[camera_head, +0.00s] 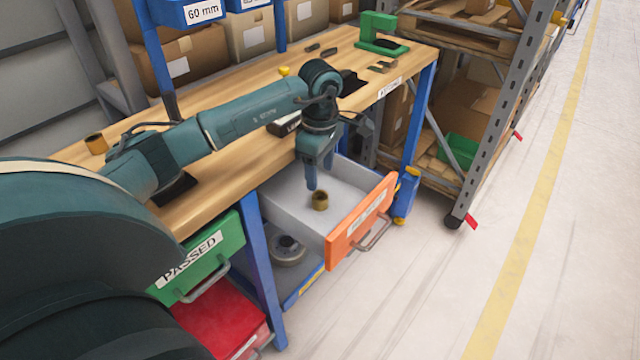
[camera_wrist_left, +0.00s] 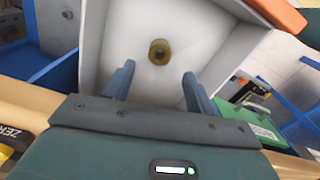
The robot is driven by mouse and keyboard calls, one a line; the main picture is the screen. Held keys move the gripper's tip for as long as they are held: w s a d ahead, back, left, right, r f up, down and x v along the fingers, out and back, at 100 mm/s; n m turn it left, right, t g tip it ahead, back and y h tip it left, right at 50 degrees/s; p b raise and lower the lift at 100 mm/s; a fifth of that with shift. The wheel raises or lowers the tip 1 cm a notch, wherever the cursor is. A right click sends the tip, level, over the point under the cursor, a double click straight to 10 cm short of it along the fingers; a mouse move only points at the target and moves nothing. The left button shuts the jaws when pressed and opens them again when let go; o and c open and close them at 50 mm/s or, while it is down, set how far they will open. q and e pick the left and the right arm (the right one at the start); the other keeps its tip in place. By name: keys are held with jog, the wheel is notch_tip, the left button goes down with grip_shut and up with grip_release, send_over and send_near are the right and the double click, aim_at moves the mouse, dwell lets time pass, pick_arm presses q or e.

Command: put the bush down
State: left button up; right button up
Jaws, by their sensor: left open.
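The bush (camera_head: 320,200) is a small brass-coloured ring standing in the open drawer with the orange front (camera_head: 362,222). In the left wrist view the bush (camera_wrist_left: 159,51) stands on the drawer's pale floor, beyond my fingertips and apart from them. My left gripper (camera_head: 319,177) points down over the drawer, just above and beside the bush. In the left wrist view my left gripper (camera_wrist_left: 158,78) has its fingers wide apart with nothing between them. My right gripper is not in view.
Another brass bush (camera_head: 96,143) stands on the wooden bench (camera_head: 215,180) at the left. A green drawer marked PASSED (camera_head: 197,258) and a red drawer (camera_head: 222,322) are below it. A green fixture (camera_head: 380,32) stands at the bench's far end. The floor at right is clear.

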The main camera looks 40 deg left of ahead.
pick_arm(q)
notch_tip(320, 180, up, 6)
jog(key=shift+f, duration=0.1)
dwell(0.5)
